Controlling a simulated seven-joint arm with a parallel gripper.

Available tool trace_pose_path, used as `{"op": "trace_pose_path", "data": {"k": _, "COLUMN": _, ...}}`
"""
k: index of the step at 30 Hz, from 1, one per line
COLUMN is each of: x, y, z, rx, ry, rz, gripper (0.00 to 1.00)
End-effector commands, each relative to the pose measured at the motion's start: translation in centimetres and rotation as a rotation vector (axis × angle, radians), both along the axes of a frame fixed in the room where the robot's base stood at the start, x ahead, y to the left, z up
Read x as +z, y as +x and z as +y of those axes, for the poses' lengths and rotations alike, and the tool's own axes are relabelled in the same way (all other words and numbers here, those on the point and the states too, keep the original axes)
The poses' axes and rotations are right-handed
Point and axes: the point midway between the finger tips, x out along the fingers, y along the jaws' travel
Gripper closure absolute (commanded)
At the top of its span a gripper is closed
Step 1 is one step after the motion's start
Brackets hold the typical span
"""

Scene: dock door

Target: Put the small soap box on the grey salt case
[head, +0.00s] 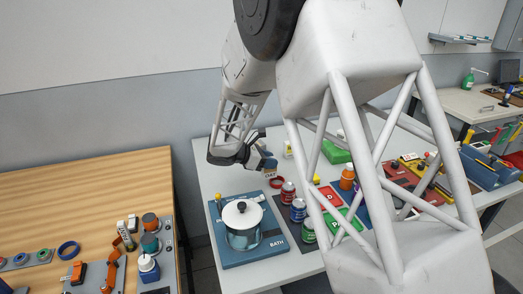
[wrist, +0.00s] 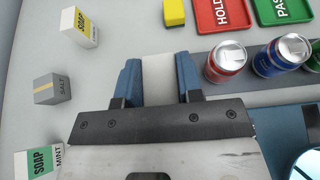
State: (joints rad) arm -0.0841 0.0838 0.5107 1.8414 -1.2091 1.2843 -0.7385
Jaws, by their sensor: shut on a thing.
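My gripper (wrist: 158,82) is shut on a pale box, which I take to be the small soap box (wrist: 158,74). Only its plain pale face shows between the blue fingers. In the head view the held box (head: 270,174) hangs just below the fingertips, with print too small to read. The grey salt case (wrist: 48,90), a grey block with a yellow stripe, stands on the table left of my gripper in the wrist view. Nothing lies on its visible top. I cannot make it out in the head view, where my arm covers much of the table.
A yellow soap box (wrist: 80,28) and a green mint soap box (wrist: 38,162) stand on either side of the salt case. Cans (wrist: 226,60), a yellow block (wrist: 174,12), red (wrist: 222,12) and green (wrist: 283,10) trays, and a pot (head: 242,218) on a blue mat are nearby.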

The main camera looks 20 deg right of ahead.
Motion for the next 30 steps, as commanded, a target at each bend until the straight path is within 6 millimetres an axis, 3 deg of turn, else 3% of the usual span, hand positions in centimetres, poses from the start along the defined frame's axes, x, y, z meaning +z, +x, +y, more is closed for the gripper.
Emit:
{"op": "trace_pose_path", "data": {"k": 9, "x": 2.5, "y": 6.6, "z": -1.1, "rx": -0.002, "ry": -0.001, "rz": -0.002, "gripper": 0.92}}
{"op": "trace_pose_path", "data": {"k": 13, "x": 3.3, "y": 8.5, "z": -1.5, "rx": -0.002, "ry": -0.001, "rz": -0.001, "gripper": 0.92}}
{"op": "trace_pose_path", "data": {"k": 18, "x": 3.8, "y": 9.6, "z": -1.7, "rx": -0.001, "ry": -0.001, "rz": 0.0, "gripper": 0.92}}
{"op": "trace_pose_path", "data": {"k": 30, "x": 3.8, "y": 9.8, "z": -1.7, "rx": -0.001, "ry": 0.0, "rz": 0.0, "gripper": 0.92}}
